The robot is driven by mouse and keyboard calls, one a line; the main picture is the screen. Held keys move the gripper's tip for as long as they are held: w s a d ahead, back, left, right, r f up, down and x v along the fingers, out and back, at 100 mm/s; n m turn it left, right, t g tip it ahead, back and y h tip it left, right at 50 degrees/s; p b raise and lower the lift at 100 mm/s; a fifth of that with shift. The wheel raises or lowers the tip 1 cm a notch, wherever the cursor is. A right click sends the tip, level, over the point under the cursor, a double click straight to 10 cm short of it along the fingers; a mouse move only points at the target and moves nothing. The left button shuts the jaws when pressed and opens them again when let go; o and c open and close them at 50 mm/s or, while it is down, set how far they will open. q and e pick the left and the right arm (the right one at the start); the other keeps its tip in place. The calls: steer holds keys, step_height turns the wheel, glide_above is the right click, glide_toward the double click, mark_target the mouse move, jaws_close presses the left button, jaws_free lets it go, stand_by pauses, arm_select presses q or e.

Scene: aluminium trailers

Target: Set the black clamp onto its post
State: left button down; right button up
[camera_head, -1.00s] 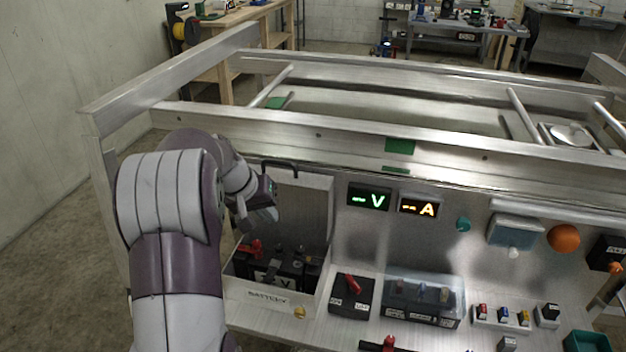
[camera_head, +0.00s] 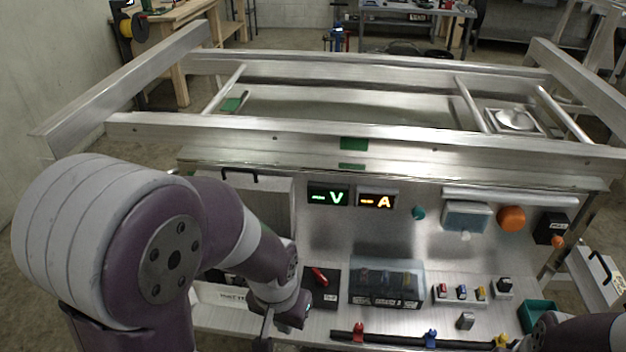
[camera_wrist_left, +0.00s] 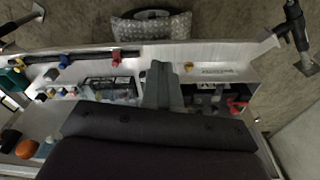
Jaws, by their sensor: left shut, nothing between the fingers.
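My left gripper (camera_head: 264,326) is shut and empty in the head view, just in front of the battery box (camera_head: 215,293). Its closed grey fingers also show in the left wrist view (camera_wrist_left: 163,82), beside the box's open end. My left arm hides most of the box's inside in the head view. In the left wrist view the dark battery (camera_wrist_left: 202,102) shows in the box, with a red clamp (camera_wrist_left: 237,104) at its far right. Dark shapes lie on the battery beside it; I cannot clearly tell the black clamp or its post among them. My right gripper is not in view.
A black switch box with a red lever (camera_head: 320,284) and a clear-covered fuse block (camera_head: 386,284) stand right of the gripper. A dark rail (camera_head: 395,339) with coloured clips runs along the front. Part of my right arm shows at bottom right.

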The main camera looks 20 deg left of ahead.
arm_select(q)
steer(key=w+a+r+n+t+y+b, duration=0.1)
steer(key=w+a+r, duration=0.1)
steer(key=w+a, duration=0.6)
steer(key=w+a+r+n+t+y+b, duration=0.1)
steer(key=w+a+r+n, duration=0.1)
steer(key=w+a, duration=0.65)
steer(key=shift+w+d+f, duration=0.15)
steer(key=shift+w+f, duration=0.7)
steer(key=shift+f, duration=1.35)
steer(key=shift+w+d+f, duration=0.15)
steer(key=shift+w+f, duration=0.75)
steer(key=shift+f, duration=1.25)
steer(key=shift+w+d+f, duration=0.15)
steer(key=shift+w+f, duration=0.7)
steer(key=shift+f, duration=1.35)
